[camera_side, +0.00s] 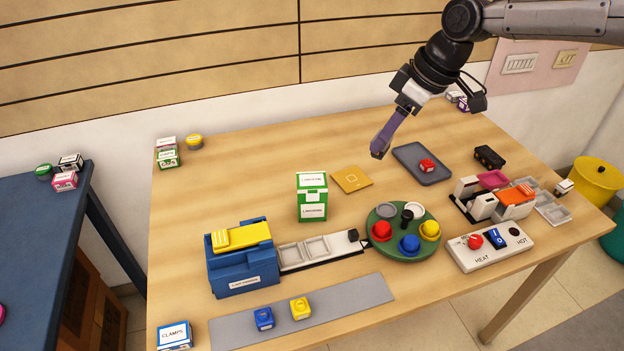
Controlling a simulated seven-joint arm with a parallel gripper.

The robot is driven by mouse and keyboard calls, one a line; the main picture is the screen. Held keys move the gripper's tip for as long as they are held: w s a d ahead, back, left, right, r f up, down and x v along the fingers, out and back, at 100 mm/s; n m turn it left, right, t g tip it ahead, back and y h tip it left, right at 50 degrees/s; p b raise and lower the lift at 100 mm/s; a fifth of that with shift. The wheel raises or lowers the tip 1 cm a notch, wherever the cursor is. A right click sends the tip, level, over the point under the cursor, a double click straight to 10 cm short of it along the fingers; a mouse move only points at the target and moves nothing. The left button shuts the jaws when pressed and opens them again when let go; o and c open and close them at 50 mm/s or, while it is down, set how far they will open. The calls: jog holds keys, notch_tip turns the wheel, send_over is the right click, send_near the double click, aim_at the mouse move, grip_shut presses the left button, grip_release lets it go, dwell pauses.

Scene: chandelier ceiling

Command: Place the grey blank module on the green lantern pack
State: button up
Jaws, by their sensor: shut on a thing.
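The green lantern pack (312,208), a green and white box with labels, stands upright on the table, left of centre. My gripper (378,151) is above the table, right of and higher than the pack, and apart from it. Its long purple fingers point down and left. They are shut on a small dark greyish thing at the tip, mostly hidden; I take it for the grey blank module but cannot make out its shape. A round green tray (380,247) holds red, blue and yellow knobbed pieces and a flat grey disc (386,210).
A yellow square plate (351,179) lies beside the lantern pack. A grey tray (410,151) with a red piece lies right of my gripper. A blue box (245,281), a white switch panel (463,262) and a grey strip (352,301) fill the front. The table's back left is mostly clear.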

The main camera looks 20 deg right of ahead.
jog(key=s+a, duration=0.1)
jog(key=a, duration=0.2)
send_near(305, 178)
jog(key=shift+w+a+f+n, duration=0.4)
jog(key=shift+w+f, duration=0.1)
jog(key=shift+w, duration=0.2)
jog(key=shift+f, duration=1.4)
jog(key=shift+f, duration=0.15)
jog(key=o, duration=1.3)
jog(key=shift+o, duration=0.2)
